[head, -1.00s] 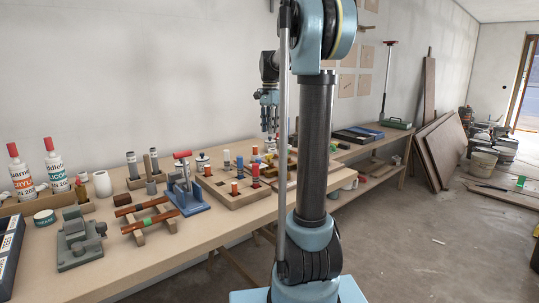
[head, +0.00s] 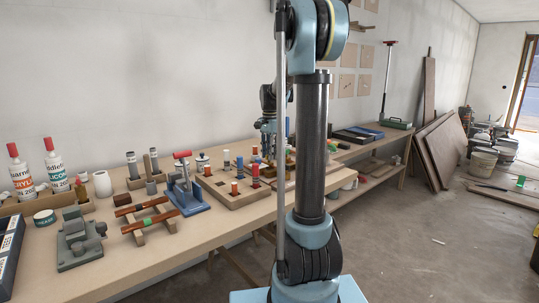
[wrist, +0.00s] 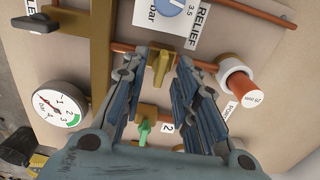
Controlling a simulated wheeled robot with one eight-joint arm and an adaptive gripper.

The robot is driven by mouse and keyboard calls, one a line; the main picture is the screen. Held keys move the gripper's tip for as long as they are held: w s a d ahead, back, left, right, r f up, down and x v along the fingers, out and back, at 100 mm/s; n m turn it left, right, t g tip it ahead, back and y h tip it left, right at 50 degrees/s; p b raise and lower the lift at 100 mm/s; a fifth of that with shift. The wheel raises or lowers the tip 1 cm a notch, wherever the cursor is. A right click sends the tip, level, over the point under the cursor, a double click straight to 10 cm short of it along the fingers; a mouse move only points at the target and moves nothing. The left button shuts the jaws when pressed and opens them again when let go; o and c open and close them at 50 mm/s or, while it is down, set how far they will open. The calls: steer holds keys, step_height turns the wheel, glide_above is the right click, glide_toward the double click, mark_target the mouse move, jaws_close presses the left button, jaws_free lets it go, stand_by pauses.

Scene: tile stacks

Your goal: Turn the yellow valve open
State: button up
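The yellow valve handle (wrist: 161,66) shows in the wrist view on a copper pipe, upper middle. My gripper (wrist: 161,58) is open, with one finger on each side of the handle. Gaps seem to show between the fingers and the handle; I cannot tell whether either touches. In the head view, my gripper (head: 268,140) is low over the far part of the bench, and the yellow valve cannot be made out there.
A green valve handle (wrist: 143,131) sits below the yellow one. A pressure gauge (wrist: 60,106) is at left, a brass upright (wrist: 100,50) beside it. A white-collared pipe end (wrist: 239,83) is at right. A relief dial (wrist: 172,6) is at the top.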

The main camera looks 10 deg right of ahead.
jaws_close()
steer(key=shift+n, duration=0.3)
steer(key=n, duration=0.6)
steer(key=shift+w+a, duration=0.15)
steer(key=n, duration=0.5)
steer(key=shift+a+n, duration=0.15)
steer(key=shift+n, duration=0.25)
steer(key=n, duration=0.5)
steer(key=shift+a, duration=0.1)
steer(key=shift+n, duration=0.4)
